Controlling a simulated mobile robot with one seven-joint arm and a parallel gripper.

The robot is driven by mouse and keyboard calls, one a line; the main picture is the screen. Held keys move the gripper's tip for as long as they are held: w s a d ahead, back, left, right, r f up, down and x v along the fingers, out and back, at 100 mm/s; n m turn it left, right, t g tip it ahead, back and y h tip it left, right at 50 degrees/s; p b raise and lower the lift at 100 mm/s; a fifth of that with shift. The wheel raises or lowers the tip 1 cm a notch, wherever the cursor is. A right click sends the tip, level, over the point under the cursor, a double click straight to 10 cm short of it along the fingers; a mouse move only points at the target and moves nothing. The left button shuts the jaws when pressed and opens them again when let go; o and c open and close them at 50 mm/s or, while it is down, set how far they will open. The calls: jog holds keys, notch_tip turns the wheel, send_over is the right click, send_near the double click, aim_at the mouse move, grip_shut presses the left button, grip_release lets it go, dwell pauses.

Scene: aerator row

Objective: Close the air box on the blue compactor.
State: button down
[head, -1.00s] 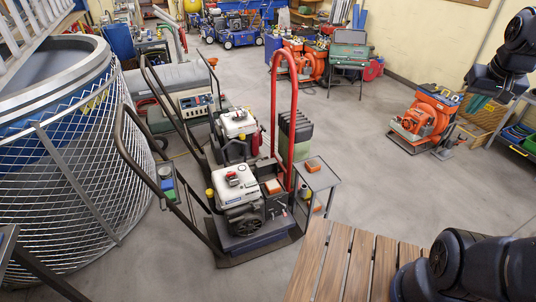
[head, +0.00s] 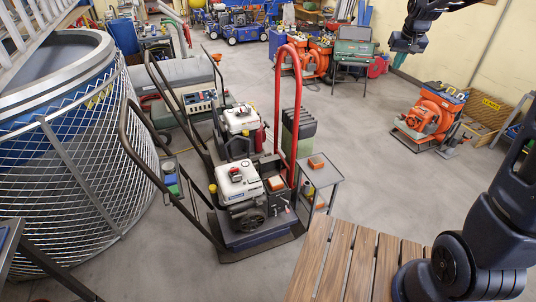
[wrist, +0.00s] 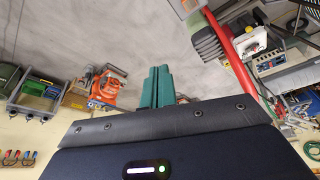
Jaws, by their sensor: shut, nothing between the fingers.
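The compactor with a dark blue base (head: 245,239) stands on the floor in the middle of the head view, with a white engine (head: 238,182) on top. Beside the engine is an orange block with a pale top (head: 276,183), which looks like the filter of the air box; I cannot make out the lid. My gripper (head: 406,48) is raised at the upper right of the head view, well apart from the compactor. Its teal fingers (wrist: 157,86) are together and empty in the wrist view.
A tall red handle (head: 297,110) rises behind the engine. A small grey cart (head: 321,178) with an orange block is to its right. A second white engine (head: 240,118) stands behind.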

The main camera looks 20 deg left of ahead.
jog(key=w+a+f+n, duration=0.1)
jog(key=w+a+f, duration=0.3)
jog(key=a+f, duration=0.45)
jog(key=w+a+f+n, duration=0.1)
jog(key=w+a+f, duration=0.45)
jog(key=a, duration=0.55)
jog(key=w+a+f+n, duration=0.1)
jog(key=w+a+f, duration=0.3)
jog(key=a+f, duration=0.45)
jog(key=s+a+f+n+g+y, duration=0.1)
jog(key=s+a+f, duration=0.2)
jog(key=a+f, duration=1.1)
jog(key=s+a+f+n+g, duration=0.1)
jog(key=s+a+f, duration=0.3)
jog(key=a+f, duration=1)
jog(key=d+f, duration=0.4)
jog(key=f, duration=0.9)
jog(key=shift+s+f, duration=0.3)
jog(key=shift+s+d+r+t, duration=0.1)
jog(key=shift+t, duration=0.2)
jog(key=shift+s+d+y, duration=0.15)
jog(key=shift+y, duration=0.15)
